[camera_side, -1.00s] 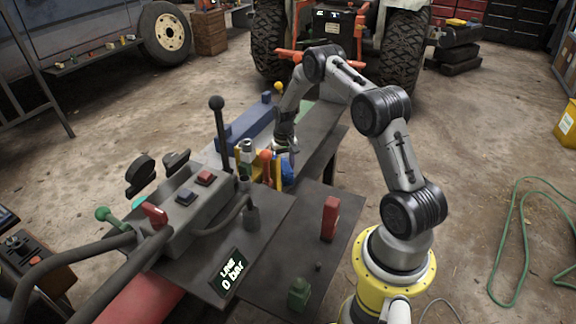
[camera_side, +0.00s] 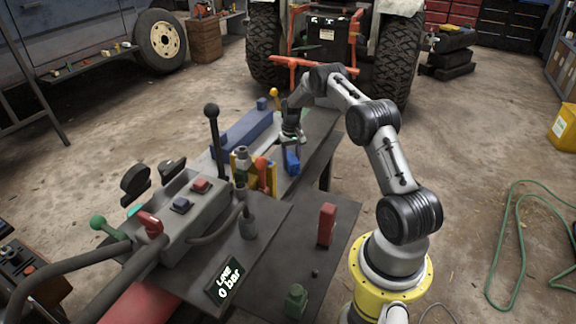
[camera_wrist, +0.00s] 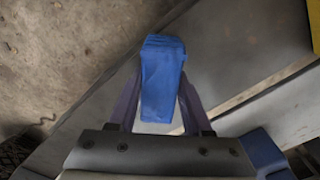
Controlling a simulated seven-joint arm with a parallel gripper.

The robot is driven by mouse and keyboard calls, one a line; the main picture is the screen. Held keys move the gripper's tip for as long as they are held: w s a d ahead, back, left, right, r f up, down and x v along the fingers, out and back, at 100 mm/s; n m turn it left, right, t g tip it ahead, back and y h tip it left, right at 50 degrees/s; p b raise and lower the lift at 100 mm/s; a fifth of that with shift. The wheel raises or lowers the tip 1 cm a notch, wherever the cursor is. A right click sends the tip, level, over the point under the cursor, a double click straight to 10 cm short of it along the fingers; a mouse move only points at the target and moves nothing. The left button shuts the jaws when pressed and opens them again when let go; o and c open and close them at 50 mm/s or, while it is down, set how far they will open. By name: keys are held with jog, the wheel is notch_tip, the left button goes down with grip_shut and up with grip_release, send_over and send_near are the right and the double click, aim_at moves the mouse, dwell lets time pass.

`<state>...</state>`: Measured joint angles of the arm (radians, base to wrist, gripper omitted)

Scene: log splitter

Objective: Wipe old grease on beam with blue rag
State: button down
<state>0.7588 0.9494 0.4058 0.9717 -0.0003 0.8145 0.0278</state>
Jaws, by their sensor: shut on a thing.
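My gripper (camera_side: 292,138) points down over the long grey beam (camera_side: 318,128), just right of the yellow upright piece. It is shut on a blue rag (camera_side: 291,160), which hangs below the fingers. In the wrist view the rag (camera_wrist: 162,80) fills the space between the two dark fingers of my gripper (camera_wrist: 160,98). The grey beam surface (camera_wrist: 235,40) lies below it. I cannot tell whether the rag touches the beam. I cannot make out any grease patch clearly.
A yellow upright piece (camera_side: 239,164) and an orange-red handle (camera_side: 262,172) stand left of the rag. A long blue block (camera_side: 243,134) lies behind. A lever with a black knob (camera_side: 212,112), a red block (camera_side: 327,224) and a green part (camera_side: 296,300) stand nearer the camera.

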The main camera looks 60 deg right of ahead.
aim_at(281, 183)
jog(key=shift+d, duration=0.45)
jog(key=shift+a, duration=4.9)
jog(key=shift+a+r, duration=0.15)
notch_tip(281, 183, up, 8)
